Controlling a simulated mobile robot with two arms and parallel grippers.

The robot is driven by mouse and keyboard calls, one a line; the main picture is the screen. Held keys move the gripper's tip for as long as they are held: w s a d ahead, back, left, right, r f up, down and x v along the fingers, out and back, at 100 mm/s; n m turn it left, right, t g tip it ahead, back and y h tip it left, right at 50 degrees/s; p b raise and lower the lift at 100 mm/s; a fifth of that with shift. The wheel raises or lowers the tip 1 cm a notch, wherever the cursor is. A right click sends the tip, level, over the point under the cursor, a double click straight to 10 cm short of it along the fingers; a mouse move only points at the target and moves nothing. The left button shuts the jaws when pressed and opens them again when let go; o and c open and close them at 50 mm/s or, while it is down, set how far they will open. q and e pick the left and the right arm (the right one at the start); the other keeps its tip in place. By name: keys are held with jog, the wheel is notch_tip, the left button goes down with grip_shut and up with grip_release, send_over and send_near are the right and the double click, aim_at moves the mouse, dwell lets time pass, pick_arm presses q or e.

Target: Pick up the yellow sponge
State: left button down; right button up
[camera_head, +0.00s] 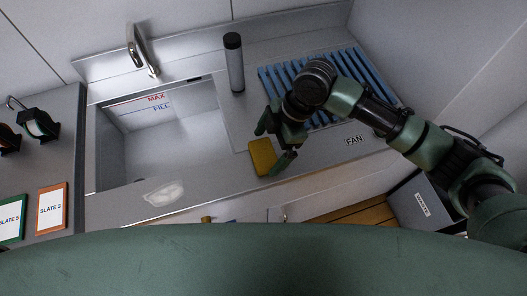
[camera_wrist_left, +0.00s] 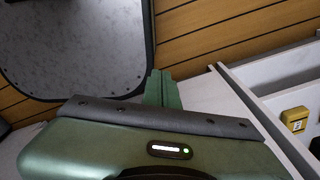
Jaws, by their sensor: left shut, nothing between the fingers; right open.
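The yellow sponge (camera_head: 262,157) lies flat on the grey counter right of the sink, near the counter's front edge. My right gripper (camera_head: 275,146) is open just over the sponge, with one finger behind it and the other at its right side. I cannot tell whether the fingers touch it. My left gripper (camera_wrist_left: 163,88) is shut and empty in the left wrist view, away from the sponge; it does not show in the head view.
A blue slatted rack (camera_head: 355,68) lies behind my right arm. A dark-capped grey cylinder (camera_head: 236,68) stands behind the sponge. The sink basin (camera_head: 160,140) is to the left, with a white patch (camera_head: 164,194) in front. A small yellow object (camera_wrist_left: 295,119) sits in an open drawer or shelf.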

aim_at(263, 153)
jog(key=x, duration=0.2)
jog(key=shift+w+a+f, duration=0.1)
jog(key=shift+a+f, duration=0.25)
jog(key=shift+f, duration=0.2)
jog(key=c, duration=1.1)
pick_arm(q)
jog(key=shift+w+r, duration=0.5)
jog(key=shift+w, duration=0.4)
pick_arm(e)
jog(key=shift+c, duration=0.3)
pick_arm(q)
jog(key=shift+s, duration=0.1)
pick_arm(e)
jog(key=shift+r, duration=0.15)
jog(key=shift+r, duration=0.2)
pick_arm(q)
notch_tip(263, 153, down, 2)
jog(key=shift+f+b, duration=0.15)
jog(key=shift+b, duration=0.8)
pick_arm(e)
notch_tip(263, 153, up, 19)
jog(key=shift+r, duration=0.2)
